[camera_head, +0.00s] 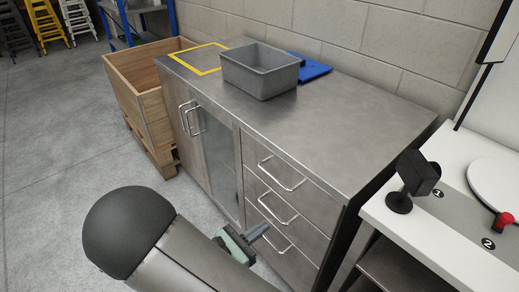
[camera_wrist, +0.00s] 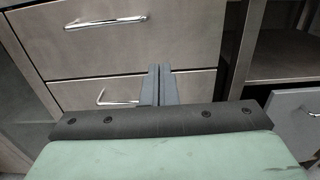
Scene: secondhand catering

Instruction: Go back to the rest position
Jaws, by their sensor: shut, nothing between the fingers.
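My gripper (camera_head: 256,232) is in front of the steel cabinet's drawers, low down at the end of my arm. In the wrist view its two grey fingers (camera_wrist: 160,84) are together, with nothing between them. Behind the fingers in that view are the drawer fronts (camera_wrist: 190,40) with bar handles (camera_wrist: 105,22). I cannot tell from these views whether the fingers touch the cabinet.
The steel cabinet (camera_head: 340,120) carries a grey bin (camera_head: 262,82), a blue item (camera_head: 312,70) and a yellow taped outline (camera_head: 207,70). A wooden crate (camera_head: 150,105) stands at its left. A white table (camera_head: 430,235) with a black device (camera_head: 414,175) is at right. Floor (camera_head: 50,150) at left is clear.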

